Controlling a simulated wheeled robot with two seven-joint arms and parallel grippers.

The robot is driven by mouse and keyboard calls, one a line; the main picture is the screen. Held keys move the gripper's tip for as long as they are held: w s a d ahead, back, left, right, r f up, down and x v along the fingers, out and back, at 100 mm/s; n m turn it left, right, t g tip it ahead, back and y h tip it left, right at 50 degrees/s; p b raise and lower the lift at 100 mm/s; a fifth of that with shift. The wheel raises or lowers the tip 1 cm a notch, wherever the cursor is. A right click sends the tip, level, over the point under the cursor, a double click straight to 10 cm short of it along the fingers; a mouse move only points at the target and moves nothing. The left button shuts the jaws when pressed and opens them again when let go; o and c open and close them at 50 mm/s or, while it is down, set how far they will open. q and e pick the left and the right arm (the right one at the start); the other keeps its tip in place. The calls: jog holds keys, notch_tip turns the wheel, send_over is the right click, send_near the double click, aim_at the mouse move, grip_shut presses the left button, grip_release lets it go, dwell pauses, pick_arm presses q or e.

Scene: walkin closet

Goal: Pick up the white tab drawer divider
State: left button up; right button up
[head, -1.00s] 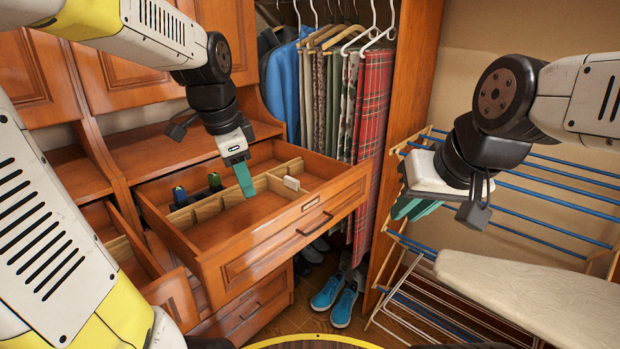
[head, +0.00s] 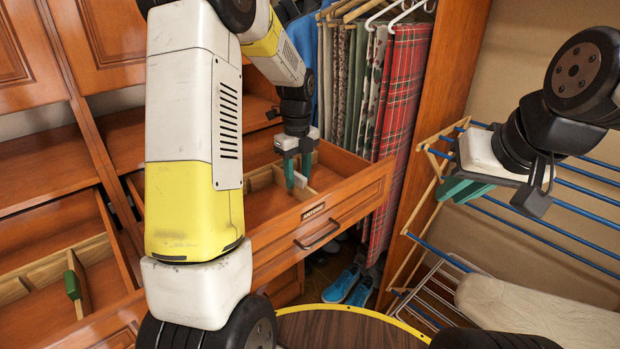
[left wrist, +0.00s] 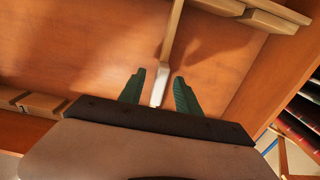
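The white tab drawer divider shows in the left wrist view, its white tab (left wrist: 161,85) at the end of a thin wooden slat. It stands in the open upper drawer (head: 345,190). In the head view the white tab (head: 300,180) shows between my left fingers. My left gripper (head: 297,172) is open and points down into the drawer. In the left wrist view its teal fingers (left wrist: 158,92) stand either side of the tab, with a visible gap on each side. My right gripper (head: 466,190) is open and empty, in front of the drying rack.
A lower open drawer at left holds a green-tabbed divider (head: 73,284). Hanging clothes (head: 400,110) are right of the left gripper. The drying rack (head: 430,175) and ironing board (head: 535,310) stand at right. Blue shoes (head: 345,287) lie on the floor.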

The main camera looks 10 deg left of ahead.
aim_at(299, 185)
pick_arm(q)
notch_tip(299, 185, down, 4)
jog(key=shift+r, duration=0.2)
jog(key=shift+s, duration=0.1)
grip_shut()
jog(key=shift+r, duration=0.15)
